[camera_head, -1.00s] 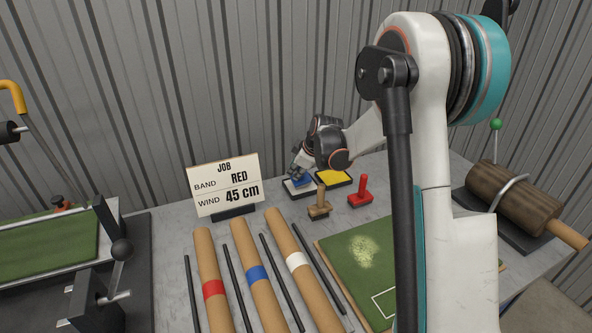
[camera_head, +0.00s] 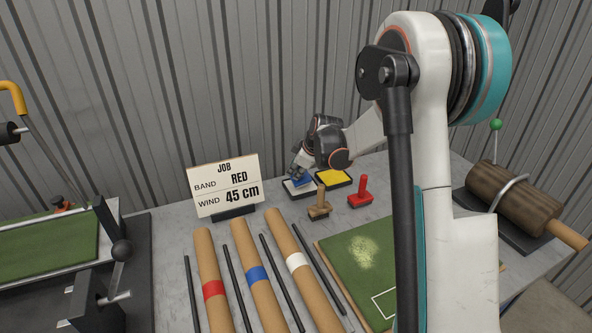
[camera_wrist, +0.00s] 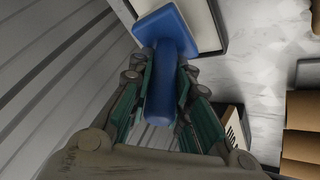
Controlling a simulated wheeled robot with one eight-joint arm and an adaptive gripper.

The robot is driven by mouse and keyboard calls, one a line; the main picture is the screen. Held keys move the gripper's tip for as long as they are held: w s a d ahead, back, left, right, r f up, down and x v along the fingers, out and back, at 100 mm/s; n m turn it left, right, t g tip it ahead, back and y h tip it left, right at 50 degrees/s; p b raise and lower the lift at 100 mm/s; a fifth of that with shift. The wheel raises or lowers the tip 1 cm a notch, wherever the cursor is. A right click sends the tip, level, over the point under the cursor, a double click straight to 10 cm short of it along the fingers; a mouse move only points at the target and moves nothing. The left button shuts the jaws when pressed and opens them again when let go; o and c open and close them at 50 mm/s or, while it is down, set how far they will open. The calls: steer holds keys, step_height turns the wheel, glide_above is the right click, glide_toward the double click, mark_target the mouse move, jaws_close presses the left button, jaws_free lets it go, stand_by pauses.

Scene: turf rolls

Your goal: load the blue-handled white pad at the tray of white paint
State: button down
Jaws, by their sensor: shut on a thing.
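My gripper (camera_wrist: 160,100) is shut on the upright handle (camera_wrist: 159,95) of the blue-handled pad, as the wrist view shows. The pad's blue base (camera_wrist: 166,27) lies over part of the tray of white paint (camera_wrist: 203,22). In the head view, my gripper (camera_head: 298,168) is at the back of the bench, just above that white tray (camera_head: 297,190), with a little of the blue pad (camera_head: 301,180) showing. The pad's white underside is hidden, and I cannot tell whether it touches the paint.
A yellow paint tray (camera_head: 334,178) stands right beside the white one. A wooden-handled pad (camera_head: 320,206) and a red pad (camera_head: 361,194) stand in front. The job card (camera_head: 225,187) is to the left. Banded tubes (camera_head: 257,274) and a turf piece (camera_head: 362,262) lie nearer.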

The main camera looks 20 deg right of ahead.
step_height(320, 180, up, 7)
steer(key=p, duration=0.3)
steer(key=shift+f+p, duration=0.2)
steer(key=shift+p, duration=0.2)
stand_by(0.6)
